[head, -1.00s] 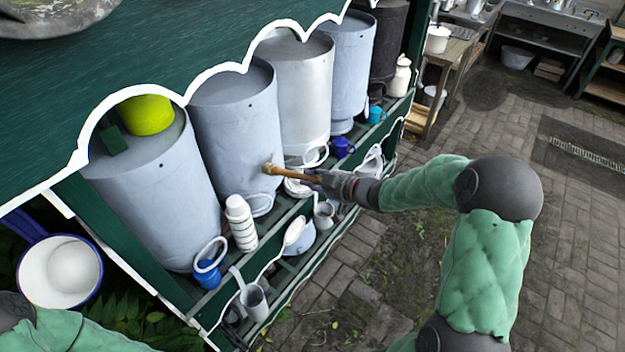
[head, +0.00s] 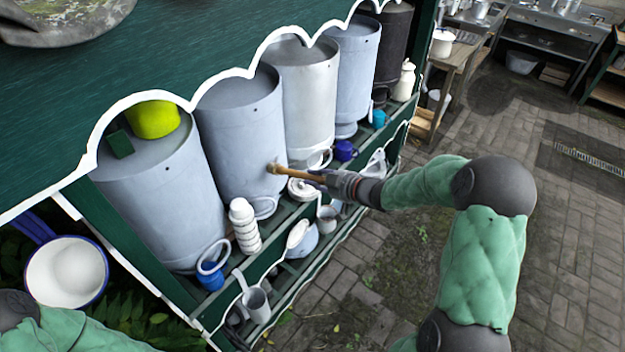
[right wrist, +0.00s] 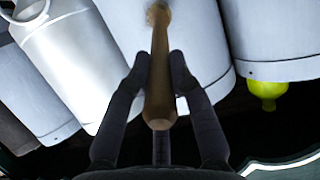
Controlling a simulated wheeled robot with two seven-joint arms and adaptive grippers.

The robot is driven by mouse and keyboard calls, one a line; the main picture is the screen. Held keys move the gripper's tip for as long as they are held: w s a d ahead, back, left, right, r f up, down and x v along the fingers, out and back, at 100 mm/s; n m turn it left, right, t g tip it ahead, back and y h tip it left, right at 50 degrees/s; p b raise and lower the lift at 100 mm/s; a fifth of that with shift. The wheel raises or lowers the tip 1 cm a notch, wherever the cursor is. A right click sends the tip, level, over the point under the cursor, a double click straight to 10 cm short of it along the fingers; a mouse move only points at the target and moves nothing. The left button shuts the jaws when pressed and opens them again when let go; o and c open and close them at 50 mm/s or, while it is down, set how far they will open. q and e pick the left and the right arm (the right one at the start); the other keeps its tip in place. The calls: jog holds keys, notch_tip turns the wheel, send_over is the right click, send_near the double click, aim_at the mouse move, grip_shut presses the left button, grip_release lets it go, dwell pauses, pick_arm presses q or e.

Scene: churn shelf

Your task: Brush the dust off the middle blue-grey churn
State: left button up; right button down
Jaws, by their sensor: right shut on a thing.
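The middle blue-grey churn (head: 238,140) stands upright on the green shelf, second from the left, between another blue-grey churn (head: 165,195) and a paler silver one (head: 303,95). My right gripper (head: 335,182) is shut on the wooden handle of a brush (head: 297,173). The brush head is at the lower right of the middle churn's wall and appears to touch it. In the right wrist view the handle (right wrist: 160,75) stands between my fingers (right wrist: 162,65), its far end against the churn (right wrist: 195,30). I cannot make out dust on it. My left gripper is out of view.
A green scalloped awning edge (head: 180,90) overhangs the churns. A stacked white container (head: 244,225), a blue mug (head: 344,150), and several ladles and cups crowd the shelf's front. A yellow-green pot (head: 153,119) sits on the leftmost churn. Paving at right is open.

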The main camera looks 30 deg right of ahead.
jog(key=shift+w+d+p, duration=1.15)
jog(key=shift+d+p, duration=0.35)
jog(key=shift+d, duration=1.25)
jog(key=s+a, duration=0.2)
jog(key=a, duration=0.5)
jog(key=shift+s, duration=0.5)
jog(key=shift+s+d+p, duration=0.2)
jog(key=shift+s+d, duration=0.2)
jog(key=shift+s, duration=0.5)
jog(key=shift+s+d+p, duration=0.2)
jog(key=shift+s+d, duration=0.2)
jog(key=shift+s, duration=0.5)
jog(key=shift+s+d+p, duration=0.2)
jog(key=shift+s+d, duration=0.2)
jog(key=shift+s, duration=0.5)
jog(key=shift+s, duration=0.1)
